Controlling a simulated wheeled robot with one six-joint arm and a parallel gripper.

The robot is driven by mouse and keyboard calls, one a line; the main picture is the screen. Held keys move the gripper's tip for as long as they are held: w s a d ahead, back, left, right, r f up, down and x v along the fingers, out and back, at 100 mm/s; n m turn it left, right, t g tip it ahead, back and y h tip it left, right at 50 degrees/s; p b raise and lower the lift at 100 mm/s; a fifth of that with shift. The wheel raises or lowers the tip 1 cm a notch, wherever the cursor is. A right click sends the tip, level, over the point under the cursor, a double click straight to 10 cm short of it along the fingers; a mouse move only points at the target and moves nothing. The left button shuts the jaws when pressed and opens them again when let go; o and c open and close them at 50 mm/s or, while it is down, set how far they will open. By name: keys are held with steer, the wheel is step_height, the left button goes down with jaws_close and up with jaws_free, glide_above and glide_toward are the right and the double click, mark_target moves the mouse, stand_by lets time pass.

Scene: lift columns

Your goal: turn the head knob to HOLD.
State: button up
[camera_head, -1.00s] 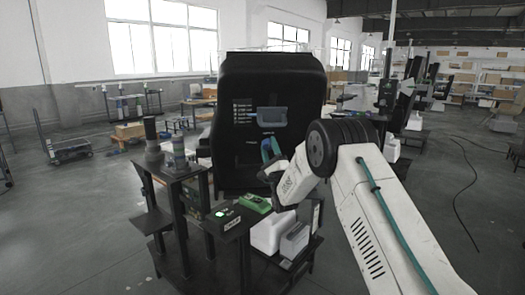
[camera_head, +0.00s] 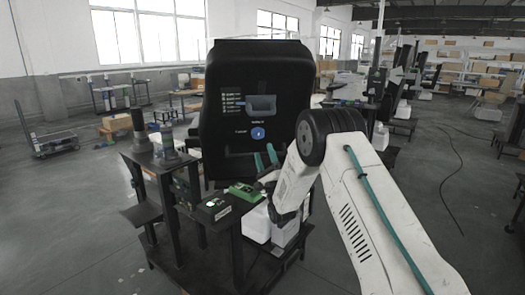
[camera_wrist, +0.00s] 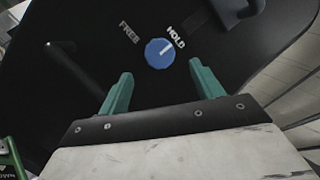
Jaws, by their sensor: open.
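The head knob (camera_head: 257,133) is a round blue dial on the tall black panel (camera_head: 290,85). In the wrist view the knob (camera_wrist: 156,56) carries a white line that points up and right at the HOLD label. The FREE label lies to its upper left. My gripper (camera_head: 266,157) has teal fingers and sits below the knob in the head view. In the wrist view my gripper (camera_wrist: 160,70) is open and empty. Its fingertips lie either side of and below the knob, apart from it.
A blue-grey bin-shaped part (camera_head: 261,106) is on the panel above the knob. A dark stand in front holds a green block (camera_head: 242,191), a box with a lit green button (camera_head: 214,206) and grey cylinders (camera_head: 166,142). Open floor lies to the left.

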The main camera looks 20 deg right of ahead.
steer(key=w+f+n+g+h, duration=0.2)
steer(key=w+f+n+g, duration=0.25)
steer(key=f+g, duration=0.55)
steer(key=s+d+f+n+g+h, duration=0.1)
steer(key=s+f+n+g, duration=0.4)
steer(key=s, duration=0.5)
steer(key=s+r+n+g, duration=0.3)
steer(key=s+r, duration=0.3)
steer(key=s, duration=1.1)
steer(key=s+a+r+n+g, duration=0.1)
steer(key=s+r+n+g, duration=0.3)
steer(key=s, duration=1.3)
steer(key=s+r+n+g, duration=0.3)
steer(key=s+r, duration=0.7)
steer(key=s, duration=0.8)
steer(key=shift+a+r+g, duration=0.25)
steer(key=shift+g, duration=0.15)
